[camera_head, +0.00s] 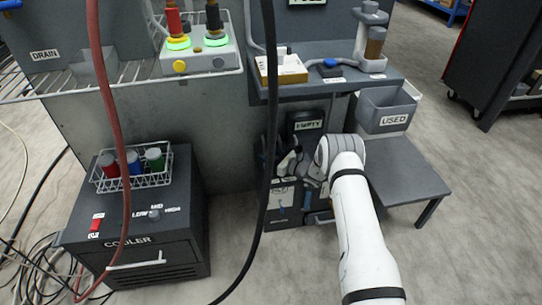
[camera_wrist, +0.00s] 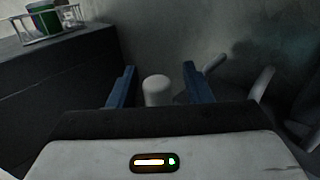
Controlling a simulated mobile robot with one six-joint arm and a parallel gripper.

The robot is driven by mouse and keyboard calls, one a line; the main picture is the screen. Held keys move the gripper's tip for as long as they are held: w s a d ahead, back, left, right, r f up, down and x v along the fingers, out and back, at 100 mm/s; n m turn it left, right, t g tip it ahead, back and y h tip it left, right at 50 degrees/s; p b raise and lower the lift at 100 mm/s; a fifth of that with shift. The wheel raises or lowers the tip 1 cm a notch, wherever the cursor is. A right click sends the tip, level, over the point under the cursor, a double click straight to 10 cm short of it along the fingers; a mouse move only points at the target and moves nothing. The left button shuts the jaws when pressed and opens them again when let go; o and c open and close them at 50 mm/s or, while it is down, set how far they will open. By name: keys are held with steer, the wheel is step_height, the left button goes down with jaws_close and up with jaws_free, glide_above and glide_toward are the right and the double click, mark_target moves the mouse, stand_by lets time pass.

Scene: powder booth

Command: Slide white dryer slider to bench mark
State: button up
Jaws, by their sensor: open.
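In the wrist view a white rounded peg (camera_wrist: 157,90), which looks like the slider knob, stands between the two blue fingers of my gripper (camera_wrist: 158,80). A gap shows on each side of it, so the fingers are open around or just behind it; I cannot tell the exact depth. In the head view my gripper (camera_head: 288,163) is low, by a dark box (camera_head: 285,212) with small markings that may be the dryer. The slider and the bench mark cannot be made out there, partly hidden by my wrist and the black hose.
The dark cooler (camera_head: 135,255) with a wire basket of jars (camera_head: 135,178) stands left. A low dark bench (camera_head: 405,172) is right, below the grey USED bin (camera_head: 385,105). A black hose (camera_head: 267,130) and red hose (camera_head: 112,120) hang in front. Grey floor is open at right.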

steer(key=shift+c, duration=0.2)
jaws_close()
steer(key=shift+d, duration=0.15)
